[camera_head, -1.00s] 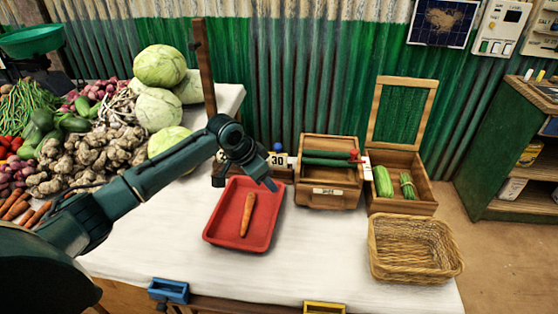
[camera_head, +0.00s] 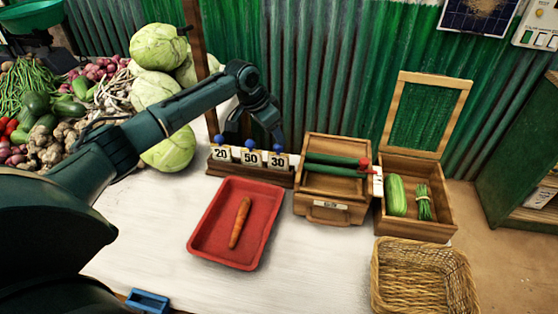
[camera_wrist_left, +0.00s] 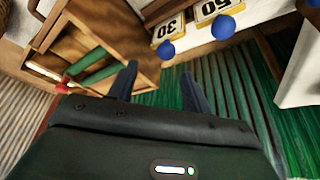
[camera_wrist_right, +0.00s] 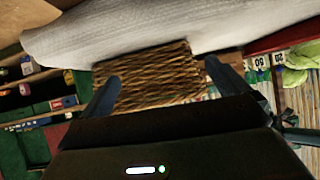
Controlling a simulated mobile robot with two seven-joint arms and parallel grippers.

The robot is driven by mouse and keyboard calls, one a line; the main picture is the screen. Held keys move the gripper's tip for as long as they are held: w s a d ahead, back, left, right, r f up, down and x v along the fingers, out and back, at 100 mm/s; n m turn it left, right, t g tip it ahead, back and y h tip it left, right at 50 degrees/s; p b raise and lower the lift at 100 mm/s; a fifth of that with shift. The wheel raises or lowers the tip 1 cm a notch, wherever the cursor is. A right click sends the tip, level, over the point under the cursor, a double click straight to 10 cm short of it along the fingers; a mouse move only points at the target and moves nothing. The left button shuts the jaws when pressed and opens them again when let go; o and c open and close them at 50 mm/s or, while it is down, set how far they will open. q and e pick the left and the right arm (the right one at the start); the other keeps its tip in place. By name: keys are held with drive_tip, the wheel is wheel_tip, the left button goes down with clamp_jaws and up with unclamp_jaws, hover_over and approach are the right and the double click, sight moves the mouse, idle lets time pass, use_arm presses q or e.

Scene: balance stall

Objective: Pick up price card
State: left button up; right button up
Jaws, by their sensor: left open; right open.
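Three white price cards with blue knobs stand in a row in a wooden rack (camera_head: 265,174): the 20 card (camera_head: 221,154), the 50 card (camera_head: 251,159) and the 30 card (camera_head: 279,161). My left gripper (camera_head: 256,138) is open and empty, just above and behind the rack. In the left wrist view, the 30 card (camera_wrist_left: 167,32) and the 50 card (camera_wrist_left: 213,9) lie beyond the open left fingertips (camera_wrist_left: 159,70), apart from them. My right gripper (camera_wrist_right: 162,70) is open and empty in its wrist view, outside the head view.
A red tray (camera_head: 203,243) holding a carrot (camera_head: 240,222) lies in front of the rack. To the right are a wooden box (camera_head: 335,208), an open-lidded crate (camera_head: 418,228) with vegetables and a wicker basket (camera_head: 425,280). Cabbages (camera_head: 158,45) are piled at the left.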

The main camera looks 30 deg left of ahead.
use_arm(q)
hover_over(277, 160)
drive_tip(key=shift+w+d+f, duration=0.1)
drive_tip(key=shift+w+f, duration=0.05)
drive_tip(key=shift+f, duration=1.55)
drive_tip(key=shift+w+f, duration=0.15)
drive_tip(key=shift+f, duration=1.5)
clamp_jaws()
